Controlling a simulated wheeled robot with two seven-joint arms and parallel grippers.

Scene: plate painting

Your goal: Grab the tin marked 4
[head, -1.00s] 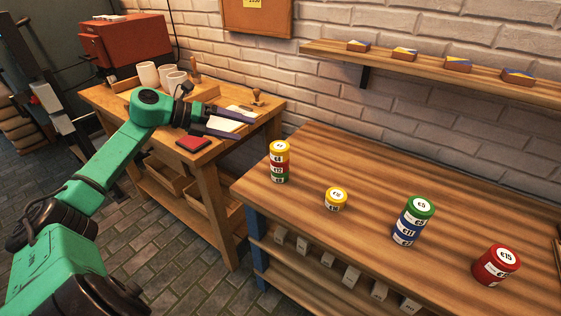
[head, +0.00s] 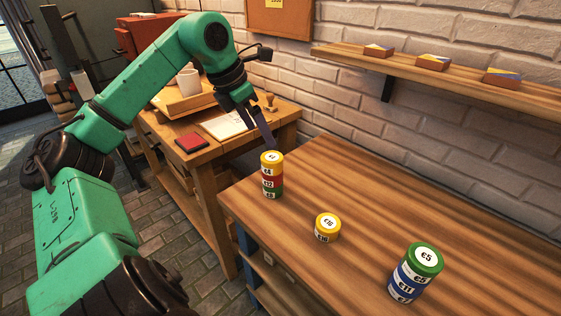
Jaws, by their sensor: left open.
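A stack of tins stands near the left end of the wooden workbench. Its top is a yellow tin that seems marked 4 (head: 272,165), above a red tin marked 12 (head: 271,181) and a green tin (head: 271,193). My left gripper (head: 271,141) points down just above and behind the yellow tin, with its fingers seen nearly edge-on. It is open and holds nothing I can see; the gap to the tin is small and hard to judge. My right gripper is not in view.
A yellow tin marked 16 (head: 327,229) stands alone to the right. Farther right is a stack with a green tin marked 5 (head: 424,259) on top of blue ones. A side table with a red pad (head: 192,143) and a mug (head: 188,80) is behind left. The bench (head: 390,190) is clear behind the tins.

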